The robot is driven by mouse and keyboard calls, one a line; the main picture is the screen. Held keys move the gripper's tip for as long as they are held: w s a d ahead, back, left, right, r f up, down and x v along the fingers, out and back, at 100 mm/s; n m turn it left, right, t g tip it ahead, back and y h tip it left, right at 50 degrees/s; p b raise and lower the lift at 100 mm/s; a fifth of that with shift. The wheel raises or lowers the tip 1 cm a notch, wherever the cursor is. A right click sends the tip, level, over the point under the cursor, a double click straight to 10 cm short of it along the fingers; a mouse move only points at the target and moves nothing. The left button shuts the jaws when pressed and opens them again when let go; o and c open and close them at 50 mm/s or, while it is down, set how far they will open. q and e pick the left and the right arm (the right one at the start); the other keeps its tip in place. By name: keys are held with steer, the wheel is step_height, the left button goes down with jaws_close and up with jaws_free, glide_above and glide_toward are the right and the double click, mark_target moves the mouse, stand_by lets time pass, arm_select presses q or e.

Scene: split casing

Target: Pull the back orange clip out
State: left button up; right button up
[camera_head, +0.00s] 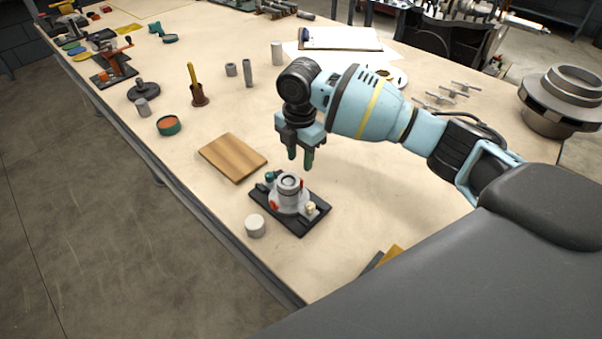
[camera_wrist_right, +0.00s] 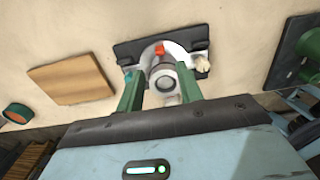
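The casing (camera_head: 289,193) is a light grey round part on a black base plate (camera_head: 298,226), near the table's front edge. The back orange clip (camera_head: 302,183) is a small red-orange piece at its far right side. What looks like the same clip shows beyond the casing in the right wrist view (camera_wrist_right: 160,48). A second orange clip (camera_head: 274,204) is at the casing's near left side. My right gripper (camera_head: 300,160) is above and behind the casing, open and empty, fingers pointing down. In the wrist view the casing appears between its fingertips, without visible contact. My left gripper is not in view.
A wooden board (camera_head: 233,157) lies behind and left of the base plate. A pale cylinder (camera_head: 255,226) stands close to the plate's left.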

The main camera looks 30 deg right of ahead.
mark_target(301, 179)
step_height(301, 179, down, 7)
steer(key=shift+d+r, duration=0.1)
stand_by(0.4)
jaws_close()
